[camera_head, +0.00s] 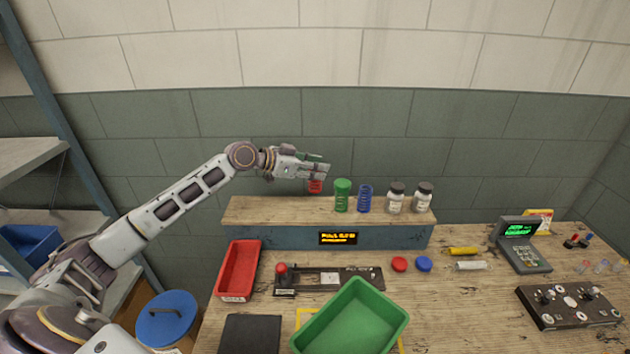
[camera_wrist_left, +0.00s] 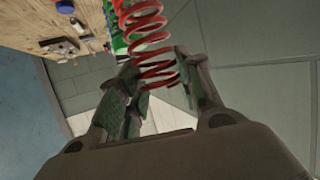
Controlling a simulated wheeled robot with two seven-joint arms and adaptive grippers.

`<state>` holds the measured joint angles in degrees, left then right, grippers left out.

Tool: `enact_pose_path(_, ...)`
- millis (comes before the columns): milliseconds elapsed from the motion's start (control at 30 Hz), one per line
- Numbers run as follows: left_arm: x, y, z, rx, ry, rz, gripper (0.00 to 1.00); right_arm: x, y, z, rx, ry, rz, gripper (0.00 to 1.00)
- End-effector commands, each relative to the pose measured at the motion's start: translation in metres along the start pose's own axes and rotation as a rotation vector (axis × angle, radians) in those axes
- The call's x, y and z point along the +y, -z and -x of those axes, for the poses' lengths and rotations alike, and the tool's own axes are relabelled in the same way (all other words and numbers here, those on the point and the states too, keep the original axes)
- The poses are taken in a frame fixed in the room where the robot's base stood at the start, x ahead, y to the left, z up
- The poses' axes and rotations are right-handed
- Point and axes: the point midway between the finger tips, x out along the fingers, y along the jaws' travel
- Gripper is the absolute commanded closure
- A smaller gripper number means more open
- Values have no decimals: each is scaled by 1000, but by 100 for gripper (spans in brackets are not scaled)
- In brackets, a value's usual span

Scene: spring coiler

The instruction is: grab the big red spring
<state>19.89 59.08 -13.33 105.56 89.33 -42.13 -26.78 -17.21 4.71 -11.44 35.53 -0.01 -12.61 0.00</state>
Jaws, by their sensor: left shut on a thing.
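The red spring (camera_head: 315,187) is at my left gripper (camera_head: 318,168), above the left part of the wooden shelf. In the left wrist view the red spring (camera_wrist_left: 143,38) extends out from between the fingers of the left gripper (camera_wrist_left: 158,100). The left gripper is shut on the spring's near end. In the head view the upper part of the spring is hidden by the fingers. Whether its lower end touches the shelf is hard to tell. My right gripper is not in view.
A green spring (camera_head: 342,195), a blue spring (camera_head: 364,198) and two jars (camera_head: 395,198) stand on the shelf (camera_head: 270,211) to the right. Below are a red tray (camera_head: 238,270), a green bin (camera_head: 352,322) and a lever device (camera_head: 330,280). The wall is close behind.

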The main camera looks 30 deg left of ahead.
Motion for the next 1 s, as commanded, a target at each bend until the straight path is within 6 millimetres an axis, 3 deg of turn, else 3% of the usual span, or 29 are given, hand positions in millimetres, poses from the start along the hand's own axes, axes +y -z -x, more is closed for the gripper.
enact_pose_path(300,0,22,9,2,1,-1,93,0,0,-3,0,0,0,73)
enact_pose_path(1000,0,23,10,1,1,-1,93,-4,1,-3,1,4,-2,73)
